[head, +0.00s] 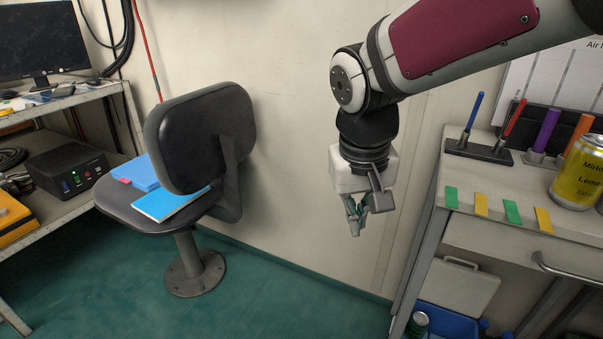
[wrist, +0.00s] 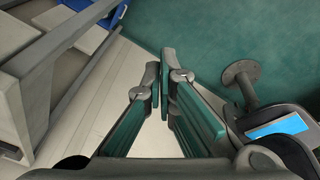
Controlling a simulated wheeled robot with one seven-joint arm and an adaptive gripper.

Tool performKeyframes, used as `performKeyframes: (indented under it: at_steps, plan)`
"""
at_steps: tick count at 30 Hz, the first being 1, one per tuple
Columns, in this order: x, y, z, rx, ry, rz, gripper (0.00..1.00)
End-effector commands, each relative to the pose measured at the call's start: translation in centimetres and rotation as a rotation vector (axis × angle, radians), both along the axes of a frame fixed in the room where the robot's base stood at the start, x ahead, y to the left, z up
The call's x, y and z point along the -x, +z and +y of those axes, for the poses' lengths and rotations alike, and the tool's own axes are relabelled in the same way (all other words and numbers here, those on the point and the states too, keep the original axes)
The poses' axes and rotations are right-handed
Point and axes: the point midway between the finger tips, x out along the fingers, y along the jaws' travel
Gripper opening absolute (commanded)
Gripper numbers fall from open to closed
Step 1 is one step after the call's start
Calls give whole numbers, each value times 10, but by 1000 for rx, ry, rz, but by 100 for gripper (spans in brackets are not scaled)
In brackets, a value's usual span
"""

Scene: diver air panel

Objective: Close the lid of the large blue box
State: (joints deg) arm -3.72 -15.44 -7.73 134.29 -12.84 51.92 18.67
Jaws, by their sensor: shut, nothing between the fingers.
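The large blue box (head: 458,324) is under the bench at the lower right of the head view, cut off by the frame's bottom edge. A pale grey panel with a handle (head: 460,288) stands upright behind it and looks like its raised lid. Blue parts (wrist: 94,39) show at the upper left of the wrist view, partly hidden by the bench frame. My gripper (head: 355,222) hangs pointing down, left of the bench and above the box's height, apart from it. Its fingers (wrist: 161,80) are shut and empty.
The bench (head: 480,232) carries a can (head: 578,172), coloured strips and pens. Its leg stands between my gripper and the box. A chair (head: 205,140) holding blue books stands left. Green floor (head: 270,295) is clear between.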

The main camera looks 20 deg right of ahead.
Motion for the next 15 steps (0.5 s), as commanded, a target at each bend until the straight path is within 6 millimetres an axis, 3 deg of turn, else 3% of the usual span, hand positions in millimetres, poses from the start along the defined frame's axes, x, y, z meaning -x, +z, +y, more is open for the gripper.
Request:
performKeyframes:
  at_steps: [6,15]
  plan:
    - [-32,-50,-38,113,-145,163,0]
    - [-60,-125,-95,349,-309,332,0]
